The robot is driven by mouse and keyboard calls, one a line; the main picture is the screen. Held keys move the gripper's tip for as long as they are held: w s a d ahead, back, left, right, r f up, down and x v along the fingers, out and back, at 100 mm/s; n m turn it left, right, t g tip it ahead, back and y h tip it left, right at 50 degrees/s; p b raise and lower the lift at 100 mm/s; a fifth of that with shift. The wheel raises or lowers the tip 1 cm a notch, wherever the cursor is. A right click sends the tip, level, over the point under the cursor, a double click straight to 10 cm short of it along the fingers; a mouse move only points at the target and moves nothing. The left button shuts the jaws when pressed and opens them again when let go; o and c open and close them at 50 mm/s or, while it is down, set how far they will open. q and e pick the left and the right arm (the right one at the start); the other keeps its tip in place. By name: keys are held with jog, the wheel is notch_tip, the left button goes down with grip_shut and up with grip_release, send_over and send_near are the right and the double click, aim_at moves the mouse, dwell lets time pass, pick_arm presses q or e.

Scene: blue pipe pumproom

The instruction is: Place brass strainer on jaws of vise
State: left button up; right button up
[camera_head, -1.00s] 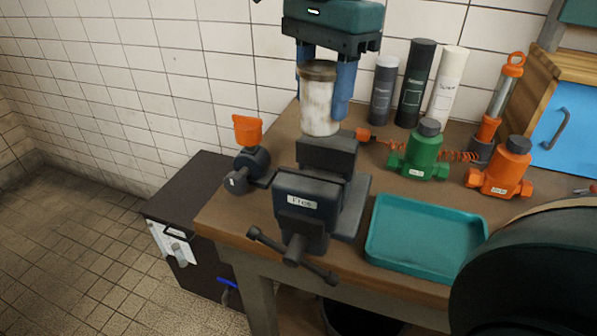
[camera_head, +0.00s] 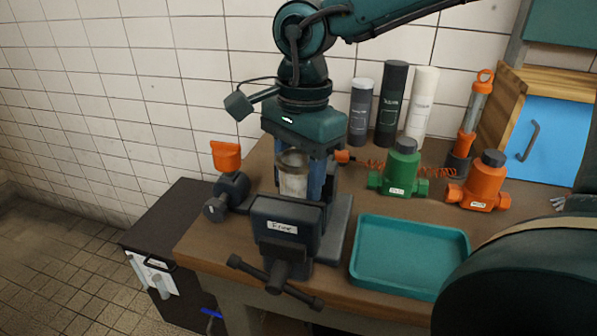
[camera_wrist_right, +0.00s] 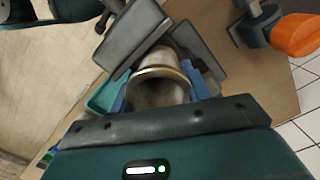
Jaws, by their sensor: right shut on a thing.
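The brass strainer (camera_head: 293,184), a pale cylinder with a brass-coloured rim, is upright between the blue fingers of my right gripper (camera_head: 297,178). The right gripper is shut on it from above. The dark vise (camera_head: 282,228) is on the bench, and its labelled front jaw hides the strainer's lower end in the head view. In the right wrist view, the strainer's open rim (camera_wrist_right: 160,75) faces the camera between the fingers (camera_wrist_right: 160,94), with the grey vise jaws (camera_wrist_right: 133,33) beyond it. I cannot tell whether it touches the jaws. My left gripper is not in view.
A teal tray (camera_head: 408,290) is right of the vise. A green pump-like part (camera_head: 399,172) and an orange one (camera_head: 481,186) are behind it, with several upright cylinders (camera_head: 390,105) further back.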

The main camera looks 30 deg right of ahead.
jog(key=o, duration=0.8)
jog(key=shift+f, duration=0.1)
jog(key=shift+c, duration=0.2)
notch_tip(320, 180, up, 12)
jog(key=p, duration=0.1)
jog(key=shift+d, duration=0.4)
jog(key=shift+w, duration=0.1)
